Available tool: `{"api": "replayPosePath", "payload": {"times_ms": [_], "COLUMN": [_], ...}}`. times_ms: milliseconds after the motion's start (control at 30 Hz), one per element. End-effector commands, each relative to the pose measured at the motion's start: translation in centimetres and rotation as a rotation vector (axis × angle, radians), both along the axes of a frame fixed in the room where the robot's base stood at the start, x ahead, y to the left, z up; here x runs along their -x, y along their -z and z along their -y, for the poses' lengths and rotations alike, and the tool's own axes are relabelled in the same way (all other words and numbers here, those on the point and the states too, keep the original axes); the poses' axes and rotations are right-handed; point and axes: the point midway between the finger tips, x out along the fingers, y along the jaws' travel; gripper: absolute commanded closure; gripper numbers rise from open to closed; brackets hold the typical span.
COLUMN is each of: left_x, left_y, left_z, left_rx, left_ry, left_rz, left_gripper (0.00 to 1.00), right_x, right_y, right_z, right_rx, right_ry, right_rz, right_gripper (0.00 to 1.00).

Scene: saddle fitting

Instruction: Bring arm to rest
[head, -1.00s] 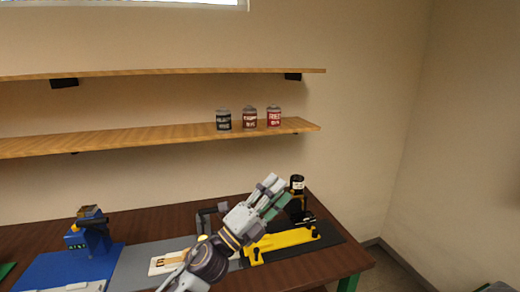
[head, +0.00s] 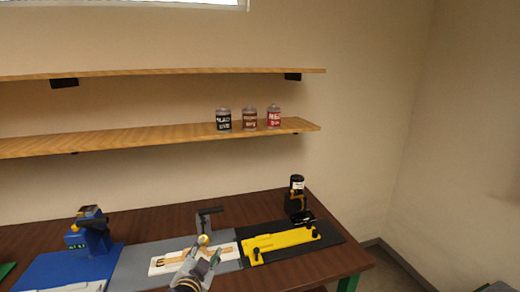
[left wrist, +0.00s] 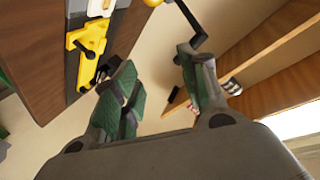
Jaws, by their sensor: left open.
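My left gripper (head: 207,258) is at the front of the bench in the head view, over the front part of the white fixture (head: 163,265) on the grey mat. In the left wrist view its green-padded fingers (left wrist: 160,88) are apart with nothing between them. The forearm behind it is cut off by the lower picture edge. My right gripper is in neither view.
A blue device (head: 88,235) stands left. Several cans (head: 249,119) sit on the lower shelf (head: 150,137).

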Motion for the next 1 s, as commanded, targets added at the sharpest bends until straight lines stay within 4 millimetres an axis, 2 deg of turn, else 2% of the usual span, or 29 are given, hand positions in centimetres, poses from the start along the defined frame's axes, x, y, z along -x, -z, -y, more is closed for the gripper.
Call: {"api": "replayPosePath", "payload": {"times_ms": [33,200,500,700,1000], "left_x": [1.0,4.6,13.1,17.4,21.7], "left_y": [1.6,6.5,13.6,15.8,17.4], "left_z": [-0.7,-2.8,-5.2,-5.8,-6.2], "left_rx": [0.027,0.109,0.230,0.275,0.311], "left_ry": [-0.025,-0.105,-0.230,-0.277,-0.319], "left_rz": [-0.062,-0.272,-0.637,-0.792,-0.940], "left_gripper": [0.57,0.57,0.57,0.57,0.57], "right_x": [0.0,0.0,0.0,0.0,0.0], "right_y": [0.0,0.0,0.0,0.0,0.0], "right_z": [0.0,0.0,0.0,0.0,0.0], "right_rx": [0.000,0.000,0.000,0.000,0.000], "right_ry": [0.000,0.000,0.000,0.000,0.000], "right_rz": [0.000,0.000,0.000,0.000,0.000], "right_gripper": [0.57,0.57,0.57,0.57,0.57]}}
